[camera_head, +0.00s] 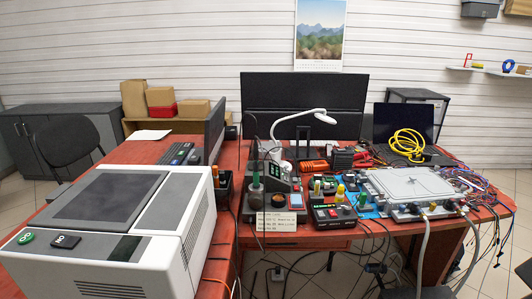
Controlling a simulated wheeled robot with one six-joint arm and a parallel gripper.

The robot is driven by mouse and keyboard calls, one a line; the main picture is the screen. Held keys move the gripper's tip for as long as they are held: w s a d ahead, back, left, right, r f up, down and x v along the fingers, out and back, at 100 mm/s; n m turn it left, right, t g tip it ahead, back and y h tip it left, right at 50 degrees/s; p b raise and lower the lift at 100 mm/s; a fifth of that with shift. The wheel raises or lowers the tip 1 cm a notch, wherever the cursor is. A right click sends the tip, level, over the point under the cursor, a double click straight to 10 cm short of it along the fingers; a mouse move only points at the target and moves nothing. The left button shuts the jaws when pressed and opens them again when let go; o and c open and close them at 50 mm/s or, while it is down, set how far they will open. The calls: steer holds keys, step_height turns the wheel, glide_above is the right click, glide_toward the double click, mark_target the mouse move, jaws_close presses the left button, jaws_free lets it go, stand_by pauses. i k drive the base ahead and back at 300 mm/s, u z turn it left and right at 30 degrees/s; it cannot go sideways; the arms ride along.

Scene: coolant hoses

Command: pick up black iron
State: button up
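A soldering station (276,200) stands on the red desk, left of centre. A slim iron-like tool (256,176) with a dark and greenish handle stands upright at its left side, with a dark cable looping above it. It is small here, and I cannot tell for sure whether it is the black iron. My gripper is not seen in this view, so nothing shows of its opening or of anything held.
A large white-grey machine (112,222) fills the left front. A black monitor (303,105) and white lamp (300,120) stand behind the station. A silver enclosure (408,186) with hoses, a yellow cable coil (408,143) and many loose wires crowd the right.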

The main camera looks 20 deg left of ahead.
mark_target(256, 158)
steer(key=i, duration=0.9)
steer(key=u, duration=1.8)
